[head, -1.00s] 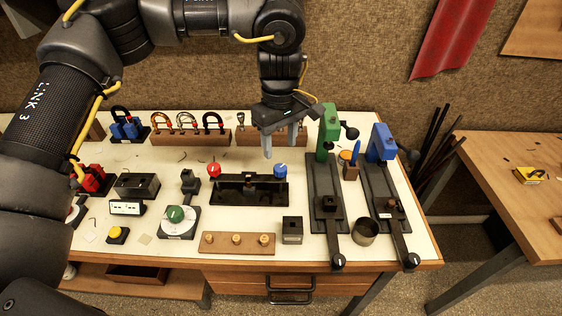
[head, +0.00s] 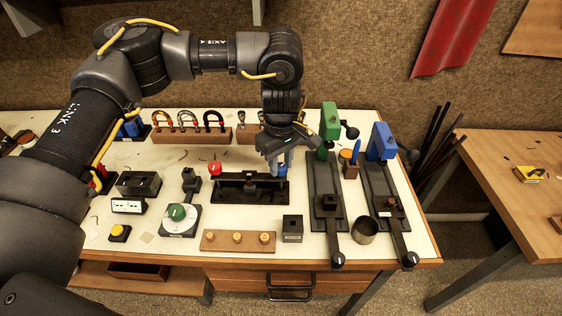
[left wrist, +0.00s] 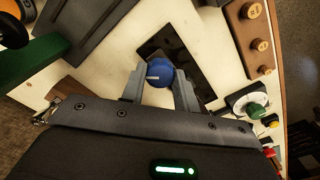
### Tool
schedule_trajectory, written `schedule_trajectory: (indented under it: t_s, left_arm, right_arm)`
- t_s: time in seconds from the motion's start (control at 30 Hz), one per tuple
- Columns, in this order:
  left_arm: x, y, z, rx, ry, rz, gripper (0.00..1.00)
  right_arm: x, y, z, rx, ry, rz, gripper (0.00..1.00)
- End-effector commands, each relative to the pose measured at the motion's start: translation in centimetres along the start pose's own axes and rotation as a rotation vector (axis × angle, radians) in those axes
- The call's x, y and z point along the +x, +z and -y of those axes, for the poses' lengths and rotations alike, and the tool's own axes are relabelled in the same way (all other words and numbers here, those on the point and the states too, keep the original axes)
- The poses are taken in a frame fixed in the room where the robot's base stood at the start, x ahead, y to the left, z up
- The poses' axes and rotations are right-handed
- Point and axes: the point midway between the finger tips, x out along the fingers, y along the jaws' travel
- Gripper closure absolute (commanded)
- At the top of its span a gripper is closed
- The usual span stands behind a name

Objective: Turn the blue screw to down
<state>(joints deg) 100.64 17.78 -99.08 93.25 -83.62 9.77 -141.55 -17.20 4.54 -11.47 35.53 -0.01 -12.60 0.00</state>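The blue screw (left wrist: 159,73) is a round knob with a white line on it; in the left wrist view the line points left. In the head view it sits at the right end of the black fixture (head: 232,197) and is mostly hidden by my left gripper. My left gripper (head: 278,166) points down over it. In the left wrist view its two fingers (left wrist: 159,80) stand open on either side of the knob; I cannot tell whether they touch it. My right gripper is not in view.
A red knob (head: 214,168) is at the fixture's left end. A green vise (head: 329,125) and a blue vise (head: 381,145) stand to the right. A wooden block with pegs (head: 225,248) and a small black block (head: 292,229) lie in front.

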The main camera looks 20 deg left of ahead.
Motion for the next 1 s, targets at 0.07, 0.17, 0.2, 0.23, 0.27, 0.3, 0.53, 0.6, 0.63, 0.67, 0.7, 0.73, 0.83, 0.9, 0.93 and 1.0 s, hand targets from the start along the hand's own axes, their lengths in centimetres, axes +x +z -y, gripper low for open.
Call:
schedule_trajectory:
  t_s: [0.07,0.17,0.2,0.23,0.27,0.3,0.53,0.6,0.63,0.67,0.7,0.73,0.83,0.9,0.93,1.0]
  left_arm:
    - [0.0,0.0,0.0,0.000,-0.001,0.000,0.82]
    - [0.0,0.0,0.0,0.000,-0.001,0.000,0.93]
    - [0.0,0.0,0.0,0.000,-0.001,0.000,0.93]
    - [0.0,0.0,0.0,-0.001,-0.001,0.000,0.93]
    - [0.0,0.0,0.0,-0.003,-0.001,0.000,0.93]
    - [0.0,0.0,0.0,-0.006,-0.001,0.000,0.93]
    - [-0.1,0.0,0.0,-0.077,-0.001,0.000,0.93]
    - [-0.1,0.0,0.0,-0.119,-0.001,0.000,0.93]
    - [-0.1,0.0,0.0,-0.140,-0.001,0.000,0.93]
    - [-0.1,0.0,0.0,-0.162,-0.001,-0.001,0.93]
    - [-0.1,0.0,0.0,-0.194,0.000,-0.001,0.93]
    - [-0.1,0.0,0.0,-0.219,0.000,-0.001,0.93]
    - [-0.1,-0.1,0.0,-0.311,0.000,-0.001,0.93]
    - [-0.2,-0.1,0.0,-0.378,0.000,-0.001,0.93]
    - [-0.2,-0.1,-0.1,-0.407,0.000,-0.001,0.93]
    - [-0.2,-0.1,-0.1,-0.474,0.000,-0.001,0.93]
  right_arm:
    - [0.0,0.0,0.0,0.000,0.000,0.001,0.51]
    - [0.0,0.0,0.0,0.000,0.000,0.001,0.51]
    - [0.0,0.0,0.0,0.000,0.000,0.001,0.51]
    - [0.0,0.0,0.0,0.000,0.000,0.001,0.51]
    - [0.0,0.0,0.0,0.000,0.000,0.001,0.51]
    - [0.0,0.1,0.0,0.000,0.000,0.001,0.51]
    - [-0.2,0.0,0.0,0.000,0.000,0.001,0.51]
    - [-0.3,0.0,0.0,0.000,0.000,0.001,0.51]
    - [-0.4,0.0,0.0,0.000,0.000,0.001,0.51]
    - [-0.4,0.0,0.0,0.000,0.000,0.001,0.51]
    - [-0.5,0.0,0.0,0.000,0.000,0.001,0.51]
    - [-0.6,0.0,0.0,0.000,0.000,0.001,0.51]
    - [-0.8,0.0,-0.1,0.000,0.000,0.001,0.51]
    - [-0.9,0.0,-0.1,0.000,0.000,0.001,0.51]
    - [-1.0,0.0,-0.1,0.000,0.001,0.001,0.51]
    - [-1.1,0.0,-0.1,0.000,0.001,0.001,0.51]
